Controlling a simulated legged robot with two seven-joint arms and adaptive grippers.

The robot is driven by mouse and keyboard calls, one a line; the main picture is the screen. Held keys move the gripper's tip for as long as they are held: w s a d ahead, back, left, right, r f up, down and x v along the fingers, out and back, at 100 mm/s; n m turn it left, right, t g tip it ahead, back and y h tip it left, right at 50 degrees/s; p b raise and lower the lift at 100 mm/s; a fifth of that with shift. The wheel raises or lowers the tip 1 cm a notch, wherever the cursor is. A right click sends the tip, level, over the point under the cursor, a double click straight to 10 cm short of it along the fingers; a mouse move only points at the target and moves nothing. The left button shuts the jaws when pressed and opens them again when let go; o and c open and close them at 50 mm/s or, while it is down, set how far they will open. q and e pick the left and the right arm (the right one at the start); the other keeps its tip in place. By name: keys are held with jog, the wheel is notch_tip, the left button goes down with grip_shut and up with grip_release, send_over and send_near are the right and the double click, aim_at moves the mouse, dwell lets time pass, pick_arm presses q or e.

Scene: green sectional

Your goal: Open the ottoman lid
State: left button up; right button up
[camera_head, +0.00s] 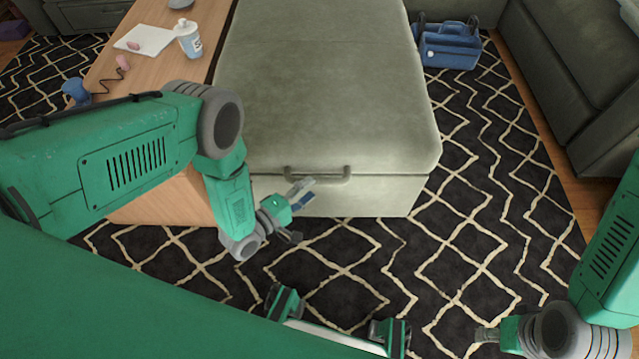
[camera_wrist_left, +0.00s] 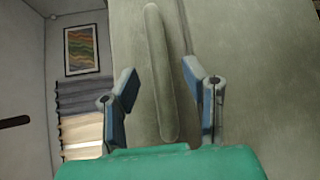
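The ottoman is a large grey-green upholstered box, and its lid (camera_head: 325,90) is down in the head view. A bar handle (camera_head: 318,174) sits on the front edge of the lid. My left gripper (camera_head: 301,191) is just in front of the ottoman, by the handle's left end. In the left wrist view, its two fingers (camera_wrist_left: 165,90) are spread apart, with the handle (camera_wrist_left: 160,75) showing between and beyond them. I cannot tell whether they touch it. My right gripper (camera_head: 487,335) is at the lower right, away from the ottoman; its fingers are too small to judge.
A wooden table (camera_head: 135,65) stands along the ottoman's left side, with a bottle (camera_head: 189,40) and paper (camera_head: 146,39) on it. A blue caddy (camera_head: 449,46) is on the floor behind right. A sofa (camera_head: 585,75) is at the right.

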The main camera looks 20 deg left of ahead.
aim_at(320, 182)
pick_arm(q)
jog(key=x, duration=0.1)
jog(key=b+x, duration=0.1)
jog(key=x, duration=0.1)
jog(key=shift+w+a+f, duration=0.15)
jog(key=shift+w+a, duration=0.05)
jog(key=shift+w, duration=0.1)
jog(key=shift+w+d, duration=0.2)
jog(key=shift+d, duration=0.45)
jog(key=shift+a, duration=0.15)
jog(key=c, duration=0.9)
jog(key=shift+a, duration=0.15)
pick_arm(e)
jog(key=shift+a+f, duration=0.15)
jog(key=shift+f, duration=0.45)
